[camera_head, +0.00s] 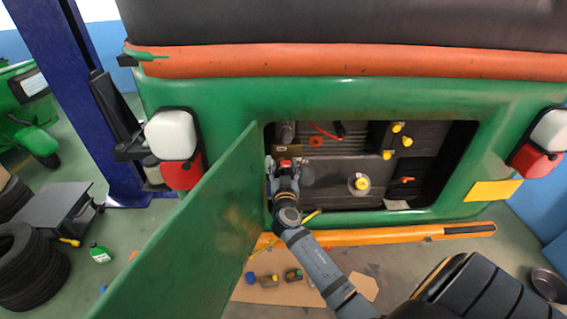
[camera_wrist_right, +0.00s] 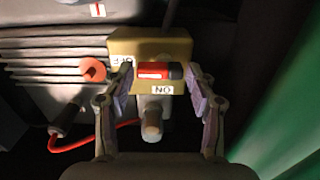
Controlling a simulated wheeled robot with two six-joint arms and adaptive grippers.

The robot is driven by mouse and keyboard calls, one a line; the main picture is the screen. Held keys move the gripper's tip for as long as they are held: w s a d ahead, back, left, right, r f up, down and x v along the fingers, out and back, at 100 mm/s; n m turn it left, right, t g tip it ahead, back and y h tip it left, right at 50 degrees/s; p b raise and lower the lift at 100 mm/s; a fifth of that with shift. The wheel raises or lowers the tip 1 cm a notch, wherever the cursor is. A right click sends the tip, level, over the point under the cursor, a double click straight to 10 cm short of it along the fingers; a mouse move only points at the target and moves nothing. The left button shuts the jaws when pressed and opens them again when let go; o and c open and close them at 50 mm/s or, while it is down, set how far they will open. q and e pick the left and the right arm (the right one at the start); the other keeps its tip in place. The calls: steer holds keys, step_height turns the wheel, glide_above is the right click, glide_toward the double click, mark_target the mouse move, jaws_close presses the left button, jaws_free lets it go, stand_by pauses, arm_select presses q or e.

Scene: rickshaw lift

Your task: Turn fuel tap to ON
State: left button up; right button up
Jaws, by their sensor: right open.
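The fuel tap (camera_wrist_right: 125,46) is a yellow block inside the open rear compartment, and it also shows in the head view (camera_head: 287,149). Its red lever (camera_wrist_right: 153,71) has a dark end and lies crosswise between the OFF label (camera_wrist_right: 121,60) and the ON label (camera_wrist_right: 163,90); the labels appear upside down in the wrist view. My right gripper (camera_wrist_right: 160,82) is open, with one finger on each side of the lever; whether they touch it I cannot tell. It also shows at the tap in the head view (camera_head: 284,166). My left gripper is not in view.
The open green door (camera_head: 205,225) stands close left of my right arm. The compartment also holds a yellow cap (camera_head: 362,184), an orange knob (camera_wrist_right: 93,70) and a red cable (camera_wrist_right: 95,133). An orange bumper (camera_head: 370,236) runs below the opening.

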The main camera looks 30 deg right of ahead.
steer(key=shift+w, duration=0.1)
steer(key=c, duration=0.9)
steer(key=shift+n, duration=0.3)
steer(key=n+b, duration=0.1)
steer(key=n, duration=0.1)
steer(key=shift+n, duration=0.4)
steer(key=n+b, duration=0.1)
steer(key=n, duration=0.2)
steer(key=shift+w+r+n, duration=0.1)
steer(key=shift+n, duration=0.2)
steer(key=n, duration=0.5)
steer(key=shift+a, duration=0.2)
steer(key=n+p, duration=0.1)
steer(key=n, duration=0.5)
steer(key=shift+w+a, duration=0.1)
steer(key=shift+o, duration=0.2)
